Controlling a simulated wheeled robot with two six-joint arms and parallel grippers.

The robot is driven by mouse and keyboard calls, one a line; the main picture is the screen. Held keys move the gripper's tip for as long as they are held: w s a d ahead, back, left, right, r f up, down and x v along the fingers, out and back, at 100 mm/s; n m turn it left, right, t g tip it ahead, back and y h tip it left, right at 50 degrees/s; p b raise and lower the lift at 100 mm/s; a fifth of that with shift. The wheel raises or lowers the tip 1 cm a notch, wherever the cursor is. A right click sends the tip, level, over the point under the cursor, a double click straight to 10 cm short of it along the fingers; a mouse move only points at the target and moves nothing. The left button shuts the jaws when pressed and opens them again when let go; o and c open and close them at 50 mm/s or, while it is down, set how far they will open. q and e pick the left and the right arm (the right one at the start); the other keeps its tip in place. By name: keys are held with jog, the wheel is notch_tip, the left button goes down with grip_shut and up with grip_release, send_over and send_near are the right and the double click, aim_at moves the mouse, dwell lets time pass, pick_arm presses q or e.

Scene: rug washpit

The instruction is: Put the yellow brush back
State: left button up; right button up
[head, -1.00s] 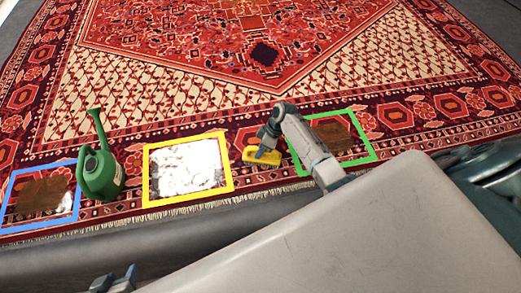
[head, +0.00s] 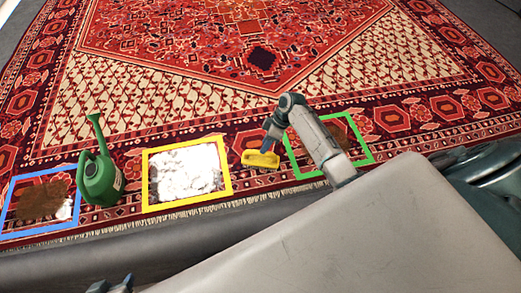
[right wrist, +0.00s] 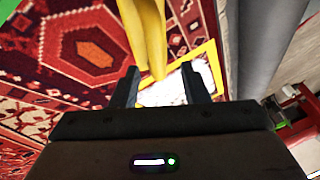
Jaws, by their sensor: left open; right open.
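The yellow brush (head: 261,159) lies on the rug between the yellow frame and the green frame in the head view. My right gripper (head: 270,143) is just above it, jaws open, pointing down. In the right wrist view the yellow brush (right wrist: 146,35) shows just beyond and between the open fingers (right wrist: 160,88), nearer the left one; I cannot tell whether they touch. My left gripper (head: 110,286) shows only partly at the bottom left edge of the head view, away from the brush, open.
A green watering can (head: 101,180) stands between the blue frame (head: 40,234) and the yellow frame (head: 190,205), which holds white foam. The green frame (head: 340,171) has a brown stain. A grey kerb (head: 180,243) runs along the rug's near edge.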

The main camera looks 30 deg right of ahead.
jog(key=v, duration=0.6)
jog(key=s+a+f+m+t+h, duration=0.1)
jog(key=s+a+m, duration=0.15)
jog(key=s, duration=0.55)
jog(key=s+a+f+m+t+h, duration=0.1)
jog(key=s+a+m+h, duration=0.1)
jog(key=s+a, duration=0.35)
pick_arm(q)
jog(key=shift+s+a+r+g, duration=0.3)
jog(key=shift+g, duration=0.1)
pick_arm(e)
jog(key=s+r+m+t+h, duration=0.2)
jog(key=s+r+m+t, duration=0.1)
jog(key=s+r, duration=0.8)
jog(key=s+m, duration=0.1)
jog(key=s, duration=0.2)
jog(key=shift+m+t, duration=0.35)
jog(key=shift+t, duration=0.05)
jog(key=shift+s+d+r, duration=0.1)
jog(key=shift+d+r, duration=0.05)
